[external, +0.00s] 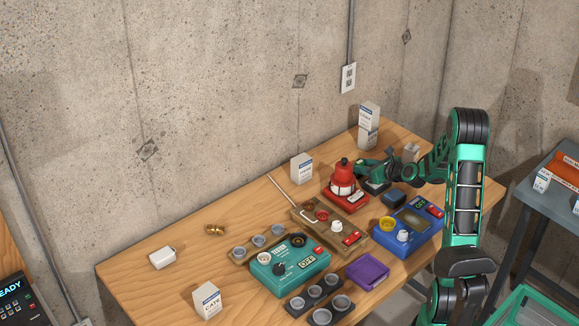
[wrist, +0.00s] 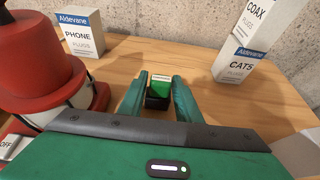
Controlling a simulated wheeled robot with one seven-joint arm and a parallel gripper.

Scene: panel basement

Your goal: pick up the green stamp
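The green stamp (wrist: 158,88) shows in the wrist view as a small block with a green and white top and a black lower part. It stands on the wooden table between the two fingers of my gripper (wrist: 159,97). The fingers are spread to either side of it, with narrow gaps that seem to remain. In the external view my gripper (external: 364,167) is low over the back of the table, just right of the red device. I cannot make out the stamp there; the arm seems to hide it.
A red device (wrist: 45,65) stands close on the left. A PHONE plugs box (wrist: 80,35) and stacked COAX (wrist: 262,22) and CAT5 (wrist: 238,62) boxes stand behind, near the concrete wall.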

